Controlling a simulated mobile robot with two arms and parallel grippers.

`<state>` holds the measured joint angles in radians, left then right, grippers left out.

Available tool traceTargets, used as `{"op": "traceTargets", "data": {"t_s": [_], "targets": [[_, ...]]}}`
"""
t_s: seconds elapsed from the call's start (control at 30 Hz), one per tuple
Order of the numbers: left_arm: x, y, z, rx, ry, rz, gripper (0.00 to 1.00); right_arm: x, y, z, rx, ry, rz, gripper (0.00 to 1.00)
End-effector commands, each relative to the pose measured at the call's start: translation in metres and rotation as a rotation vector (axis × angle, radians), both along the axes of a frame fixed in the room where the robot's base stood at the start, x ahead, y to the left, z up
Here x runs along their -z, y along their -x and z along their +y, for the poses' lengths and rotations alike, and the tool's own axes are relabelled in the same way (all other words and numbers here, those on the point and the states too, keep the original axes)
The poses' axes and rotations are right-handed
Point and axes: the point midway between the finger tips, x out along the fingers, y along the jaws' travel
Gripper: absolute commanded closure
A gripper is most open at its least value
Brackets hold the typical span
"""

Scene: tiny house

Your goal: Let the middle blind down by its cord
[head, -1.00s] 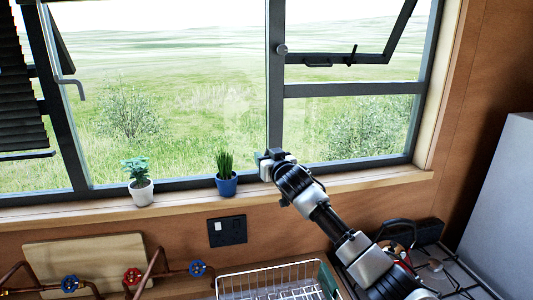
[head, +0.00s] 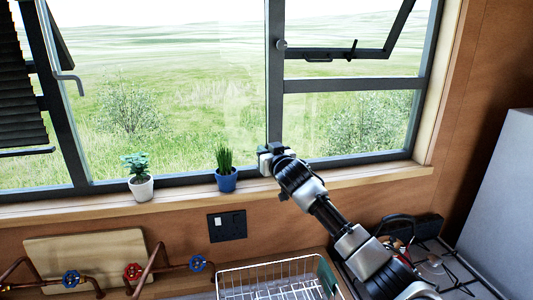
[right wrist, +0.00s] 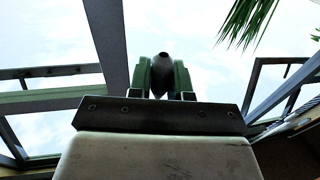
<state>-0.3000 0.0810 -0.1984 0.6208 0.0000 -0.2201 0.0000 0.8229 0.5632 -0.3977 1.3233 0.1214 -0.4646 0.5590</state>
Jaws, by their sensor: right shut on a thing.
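My right gripper (head: 268,155) is in front of the window's lower frame, just right of the blue pot. In the right wrist view its two fingers (right wrist: 162,78) are shut on a small dark, pointed piece (right wrist: 160,66), which looks like the cord's end pull. No cord line can be made out. The middle blind is not seen in the head view. Only a dark slatted blind (head: 20,95) hangs at the far left. My left gripper is not in view.
A white pot plant (head: 141,188) and a blue pot plant (head: 227,180) stand on the wooden sill (head: 330,181). Below are a wire dish rack (head: 270,275), a socket (head: 227,226), pipes with valves (head: 133,271) and a hob (head: 455,270). An open window pane (head: 345,53) is at upper right.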

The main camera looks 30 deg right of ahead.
Motion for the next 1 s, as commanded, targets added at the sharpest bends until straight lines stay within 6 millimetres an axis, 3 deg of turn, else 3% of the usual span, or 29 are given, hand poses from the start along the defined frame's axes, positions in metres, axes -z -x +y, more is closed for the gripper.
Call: {"op": "traceTargets", "data": {"t_s": [0.27,0.7,1.0], "targets": [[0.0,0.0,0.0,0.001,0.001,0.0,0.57,-0.053,0.0,-0.001,0.0,-0.001,-0.011,1.0],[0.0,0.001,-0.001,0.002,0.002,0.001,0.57,-0.199,0.001,0.0,0.0,-0.002,-0.012,1.0],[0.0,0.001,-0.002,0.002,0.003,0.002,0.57,-0.269,0.001,0.0,-0.001,-0.003,-0.006,1.0]]}}
